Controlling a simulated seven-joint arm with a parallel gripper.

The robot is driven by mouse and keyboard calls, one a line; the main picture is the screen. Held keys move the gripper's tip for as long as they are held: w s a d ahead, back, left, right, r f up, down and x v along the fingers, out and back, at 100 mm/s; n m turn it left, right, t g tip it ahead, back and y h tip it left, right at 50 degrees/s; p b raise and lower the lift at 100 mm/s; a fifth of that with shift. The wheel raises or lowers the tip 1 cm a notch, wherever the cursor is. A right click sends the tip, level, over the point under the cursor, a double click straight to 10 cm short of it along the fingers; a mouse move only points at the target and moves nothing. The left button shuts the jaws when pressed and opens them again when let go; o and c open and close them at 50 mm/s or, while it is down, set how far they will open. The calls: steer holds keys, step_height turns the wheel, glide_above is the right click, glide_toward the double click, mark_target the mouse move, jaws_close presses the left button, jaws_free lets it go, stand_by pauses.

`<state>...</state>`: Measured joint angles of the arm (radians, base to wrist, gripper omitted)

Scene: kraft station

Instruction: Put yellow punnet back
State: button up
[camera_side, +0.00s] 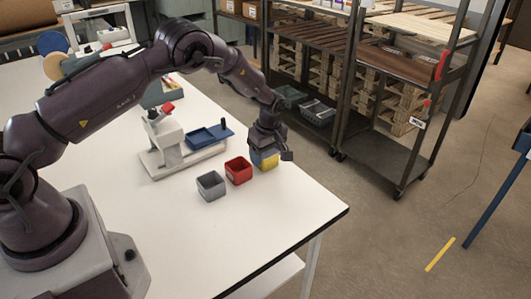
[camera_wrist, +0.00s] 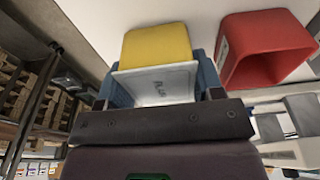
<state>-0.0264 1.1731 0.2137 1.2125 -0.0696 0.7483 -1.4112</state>
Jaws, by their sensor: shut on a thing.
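The yellow punnet (camera_side: 269,160) is near the right edge of the white table in the side view, largely hidden by my gripper (camera_side: 265,147). In the wrist view the yellow punnet (camera_wrist: 157,44) sits between the blue fingers of my gripper (camera_wrist: 160,84), which is shut on it. A pale panel with dark lettering shows on its near side. I cannot tell whether the punnet touches the table.
A red punnet (camera_side: 238,170) stands just left of the yellow one, with a grey punnet (camera_side: 211,185) beyond it. A white device with a blue tray (camera_side: 209,137) stands behind them. The table's front right (camera_side: 290,215) is clear. Shelving (camera_side: 385,130) stands beyond the table.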

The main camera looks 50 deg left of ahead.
steer(key=shift+f, duration=0.2)
steer(key=o, duration=1.1)
steer(key=shift+c, duration=0.2)
step_height(320, 180, up, 8)
stand_by(0.4)
